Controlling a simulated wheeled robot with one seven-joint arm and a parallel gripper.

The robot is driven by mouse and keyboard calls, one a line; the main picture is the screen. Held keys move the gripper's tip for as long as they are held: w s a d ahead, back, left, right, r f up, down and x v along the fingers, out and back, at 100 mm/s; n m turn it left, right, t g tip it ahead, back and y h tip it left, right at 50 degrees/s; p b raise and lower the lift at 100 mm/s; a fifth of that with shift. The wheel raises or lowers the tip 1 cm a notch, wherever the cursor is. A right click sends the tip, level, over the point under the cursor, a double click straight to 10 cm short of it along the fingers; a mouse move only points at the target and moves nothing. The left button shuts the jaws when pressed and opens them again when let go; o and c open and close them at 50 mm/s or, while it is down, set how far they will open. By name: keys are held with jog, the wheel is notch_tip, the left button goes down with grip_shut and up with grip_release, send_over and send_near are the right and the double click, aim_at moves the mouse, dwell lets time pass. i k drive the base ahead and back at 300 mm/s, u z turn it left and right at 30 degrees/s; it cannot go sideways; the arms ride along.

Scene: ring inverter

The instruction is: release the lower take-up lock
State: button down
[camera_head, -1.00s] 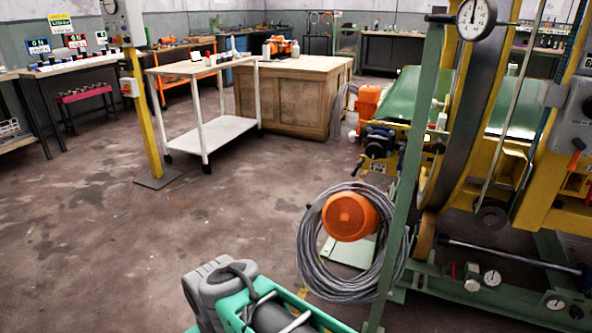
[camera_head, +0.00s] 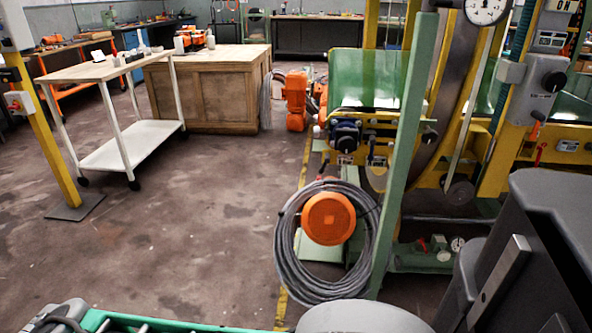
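The ring machine stands at the right, with yellow uprights (camera_head: 371,25), a dark ring (camera_head: 452,90) and green belts (camera_head: 360,75). I cannot tell which part is the lower take-up lock. A grey control box (camera_head: 541,88) with a black knob and an orange-red lever (camera_head: 536,122) is on the right upright. A small red lever (camera_head: 540,152) is just below it. Low on the green base is a small red part (camera_head: 421,243) next to a gauge (camera_head: 457,244). Large dark grey parts, apparently my arm, cover the lower right. My gripper is not in view.
A white trolley (camera_head: 130,146), a wooden crate (camera_head: 212,100) and a yellow post (camera_head: 52,145) are at left. Open floor (camera_head: 190,240) lies between.

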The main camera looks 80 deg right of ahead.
aim_at(327, 155)
jog(key=z, duration=0.2)
jog(key=i, duration=0.85)
jog(key=z, duration=1.2)
jog(key=i, duration=0.75)
jog(key=z, duration=0.85)
